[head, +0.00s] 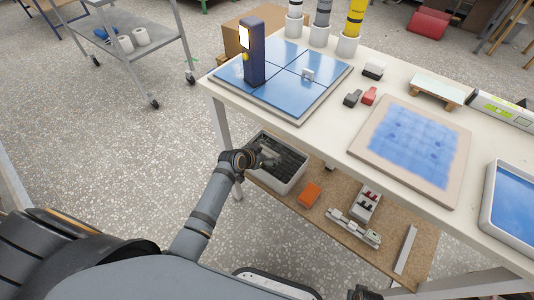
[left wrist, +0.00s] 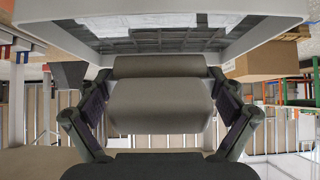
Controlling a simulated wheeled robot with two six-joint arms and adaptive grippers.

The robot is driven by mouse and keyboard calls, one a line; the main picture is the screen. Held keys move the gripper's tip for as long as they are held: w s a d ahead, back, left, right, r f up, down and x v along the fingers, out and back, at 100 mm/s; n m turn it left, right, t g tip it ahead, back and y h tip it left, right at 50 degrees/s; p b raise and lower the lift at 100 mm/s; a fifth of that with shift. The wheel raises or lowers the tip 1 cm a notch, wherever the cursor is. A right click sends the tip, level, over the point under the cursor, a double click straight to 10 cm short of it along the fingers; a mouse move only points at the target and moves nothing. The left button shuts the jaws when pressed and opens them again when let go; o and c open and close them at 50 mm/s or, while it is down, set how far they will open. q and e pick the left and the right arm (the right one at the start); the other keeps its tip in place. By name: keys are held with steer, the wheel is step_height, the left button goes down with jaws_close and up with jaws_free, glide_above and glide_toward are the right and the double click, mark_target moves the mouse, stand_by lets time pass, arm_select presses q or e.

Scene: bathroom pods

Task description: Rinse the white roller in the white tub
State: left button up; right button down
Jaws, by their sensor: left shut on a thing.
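The white tub (head: 296,181) stands at the left end of the lower shelf, with a dark grid inside. It also shows across the top of the left wrist view (left wrist: 255,42). My left gripper (head: 268,157) is at the tub's opening, over the grid. In the left wrist view my left gripper (left wrist: 160,104) is shut on the white roller (left wrist: 158,108), which looks grey in shadow and lies crosswise between the fingers. I cannot tell whether the roller touches the grid. A dark part at the head view's bottom edge may be my right gripper (head: 364,293); its fingers are not clear.
The white tabletop (head: 335,140) overhangs the shelf. It carries a blue tiled panel (head: 285,88) with a dark upright device (head: 254,55), and a framed blue panel (head: 410,145). An orange block (head: 310,194) and a breaker-like unit (head: 366,203) lie on the shelf beside the tub.

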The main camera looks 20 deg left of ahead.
arm_select(q)
steer(key=s+a+r+p, duration=0.1)
steer(key=s+a+p, duration=0.2)
steer(key=s, duration=0.6)
steer(key=s+a+r+p, duration=0.1)
steer(key=s+a+p, duration=0.2)
steer(key=s, duration=0.6)
steer(key=shift+s+a+p, duration=0.25)
steer(key=shift+a+p, duration=0.15)
steer(key=shift+p, duration=0.25)
arm_select(e)
step_height(320, 180, up, 8)
steer(key=shift+f, duration=0.1)
arm_select(q)
step_height(320, 180, up, 9)
steer(key=p, duration=0.8)
steer(key=shift+f+p, duration=0.2)
steer(key=shift+p, duration=0.15)
arm_select(e)
steer(key=s, duration=1.3)
steer(key=shift+d, duration=0.35)
